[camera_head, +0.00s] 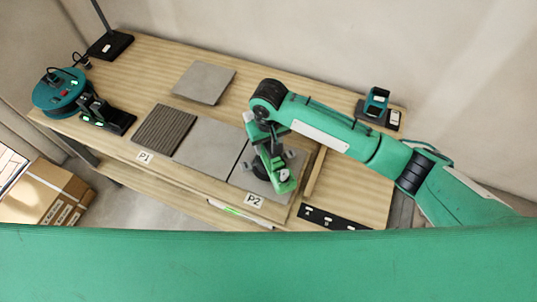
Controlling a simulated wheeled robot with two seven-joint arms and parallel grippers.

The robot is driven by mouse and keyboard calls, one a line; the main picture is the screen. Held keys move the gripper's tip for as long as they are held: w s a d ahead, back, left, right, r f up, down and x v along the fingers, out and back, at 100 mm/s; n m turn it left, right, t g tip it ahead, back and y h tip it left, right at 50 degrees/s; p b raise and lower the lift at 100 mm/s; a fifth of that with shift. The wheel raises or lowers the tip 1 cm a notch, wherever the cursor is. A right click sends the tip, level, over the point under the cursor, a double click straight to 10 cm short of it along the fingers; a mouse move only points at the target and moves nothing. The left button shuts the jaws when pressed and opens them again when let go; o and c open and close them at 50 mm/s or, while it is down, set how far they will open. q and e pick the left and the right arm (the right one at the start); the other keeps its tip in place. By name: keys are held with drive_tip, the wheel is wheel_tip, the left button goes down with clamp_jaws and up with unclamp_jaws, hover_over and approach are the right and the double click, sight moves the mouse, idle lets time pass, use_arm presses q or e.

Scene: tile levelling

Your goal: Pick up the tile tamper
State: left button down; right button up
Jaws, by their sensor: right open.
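My right arm comes in from the right, and its gripper (281,180) points down over the grey tile next to the P2 label. The gripper is open. A dark round tool with grey side parts, which looks like the tile tamper (260,170), is on that tile under and beside the gripper. My wrist and gripper hide much of it. I cannot tell whether the fingers touch it or are around it. My left gripper is not in view.
Grey tiles (208,143) and a ribbed dark tile (164,129) line the front of the wooden table (150,60). A loose tile (204,82) lies behind. A teal reel (55,97) and black device (108,117) stand left; a teal device (377,100) stands back right.

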wheel_tip(320, 180, down, 2)
drive_tip(key=shift+f, duration=0.6)
use_arm(q)
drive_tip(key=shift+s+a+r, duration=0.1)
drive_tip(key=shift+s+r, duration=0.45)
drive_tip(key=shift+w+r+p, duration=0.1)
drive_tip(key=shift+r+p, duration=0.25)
drive_tip(key=shift+p, duration=0.25)
use_arm(e)
drive_tip(key=shift+f, duration=0.25)
